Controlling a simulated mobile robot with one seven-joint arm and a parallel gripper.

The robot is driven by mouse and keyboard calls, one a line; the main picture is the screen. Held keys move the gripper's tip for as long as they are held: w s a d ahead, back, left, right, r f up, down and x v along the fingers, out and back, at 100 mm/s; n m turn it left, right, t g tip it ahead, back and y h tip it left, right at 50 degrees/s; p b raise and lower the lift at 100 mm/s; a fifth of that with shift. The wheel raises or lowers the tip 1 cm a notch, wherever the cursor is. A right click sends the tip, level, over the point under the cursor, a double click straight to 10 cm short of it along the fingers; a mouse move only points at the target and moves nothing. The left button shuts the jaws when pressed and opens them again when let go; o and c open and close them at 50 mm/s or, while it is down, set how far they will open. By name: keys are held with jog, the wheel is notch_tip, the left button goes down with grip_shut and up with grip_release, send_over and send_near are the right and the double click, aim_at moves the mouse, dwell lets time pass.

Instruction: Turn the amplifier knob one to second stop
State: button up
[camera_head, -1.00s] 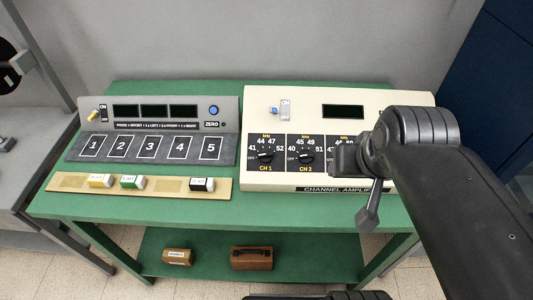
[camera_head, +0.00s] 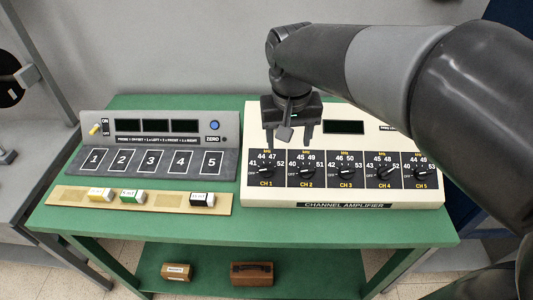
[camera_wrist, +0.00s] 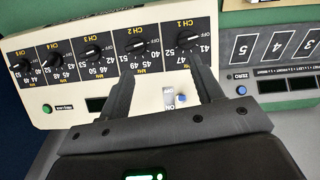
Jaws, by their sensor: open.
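The cream channel amplifier (camera_head: 386,191) stands on the green table with a row of knobs on black dial panels. The channel 1 knob (camera_head: 264,171) is the leftmost; its dial reads OFF, 41, 44, 47, 52. It also shows upside down in the wrist view (camera_wrist: 189,39). Its pointer seems to lie towards OFF, but is too small to be sure. My gripper (camera_head: 289,141) hangs above the amplifier's upper left, fingers spread and empty. In the wrist view my gripper (camera_wrist: 160,58) has its fingertips near the channel 1 and channel 2 knobs (camera_wrist: 138,46), apparently touching neither.
The amplifier's blue-tipped switch (camera_wrist: 181,98) lies between my fingers in the wrist view. Left of the amplifier is a grey console (camera_head: 160,124) with numbered pads. A tan tray (camera_head: 66,197) with small blocks lies before it. The green table's (camera_head: 300,224) front strip is clear.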

jog(key=g, duration=0.1)
send_over(266, 168)
jog(key=f, duration=0.2)
jog(key=a, duration=0.1)
jog(key=shift+h, duration=0.4)
jog(key=f, duration=0.7)
jog(key=d+f, duration=0.1)
jog(key=f, duration=0.3)
jog(key=shift+c, duration=0.3)
jog(key=shift+r, duration=0.1)
jog(key=c, duration=0.9)
